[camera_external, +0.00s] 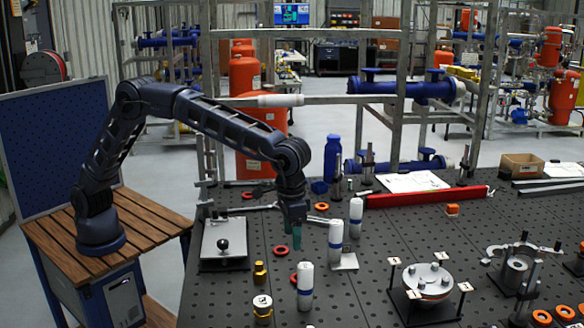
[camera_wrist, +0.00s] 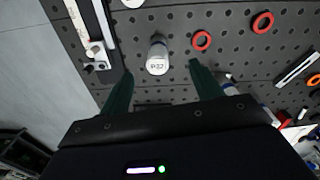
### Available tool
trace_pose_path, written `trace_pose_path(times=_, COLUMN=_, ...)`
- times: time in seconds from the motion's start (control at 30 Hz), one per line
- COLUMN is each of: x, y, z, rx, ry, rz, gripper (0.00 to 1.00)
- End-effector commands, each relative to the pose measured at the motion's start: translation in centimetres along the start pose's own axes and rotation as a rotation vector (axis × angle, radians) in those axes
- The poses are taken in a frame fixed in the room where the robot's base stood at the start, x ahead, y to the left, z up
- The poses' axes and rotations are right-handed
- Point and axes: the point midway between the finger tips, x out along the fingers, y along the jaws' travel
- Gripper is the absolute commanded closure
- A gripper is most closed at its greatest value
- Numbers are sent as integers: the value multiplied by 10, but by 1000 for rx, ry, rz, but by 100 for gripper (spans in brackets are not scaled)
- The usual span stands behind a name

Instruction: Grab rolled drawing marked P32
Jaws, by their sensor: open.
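A white roll with a printed mark on its top end (camera_wrist: 157,57) shows in the wrist view, ahead of my gripper and between the lines of its fingers; the mark looks like P32, but the last digit is blurred. In the external view, three white rolls with blue bands stand upright on the dark bench: a near one (camera_external: 305,287), a middle one (camera_external: 335,242) and a far one (camera_external: 356,215). Their marks are unreadable there, so I cannot tell which matches. My gripper (camera_external: 291,247) points down, open and empty, left of the middle roll. Its green fingers (camera_wrist: 160,80) stand apart.
Red rings (camera_wrist: 201,40) lie flat near the marked roll. A brass-coloured bottle (camera_external: 260,273) and a metal plate with a black knob (camera_external: 224,243) stand left. A round metal fixture (camera_external: 428,281) stands right. A long red bar (camera_external: 425,197) lies behind.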

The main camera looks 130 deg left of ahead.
Motion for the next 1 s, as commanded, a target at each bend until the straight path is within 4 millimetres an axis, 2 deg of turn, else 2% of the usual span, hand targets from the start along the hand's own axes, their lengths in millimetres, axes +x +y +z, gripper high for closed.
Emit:
trace_pose_path(times=0.03, x=12, y=4, z=-9, rx=-15, ry=-5, rz=-6, gripper=36)
trace_pose_path(times=0.1, x=22, y=8, z=-17, rx=-33, ry=-10, rz=-12, gripper=36)
trace_pose_path(times=0.27, x=36, y=12, z=-27, rx=-55, ry=-15, rz=-19, gripper=36)
trace_pose_path(times=0.47, x=50, y=12, z=-28, rx=-59, ry=-16, rz=-20, gripper=36)
trace_pose_path(times=0.7, x=84, y=11, z=-27, rx=-58, ry=-17, rz=-21, gripper=36)
trace_pose_path(times=1.0, x=104, y=12, z=-28, rx=-58, ry=-16, rz=-20, gripper=36)
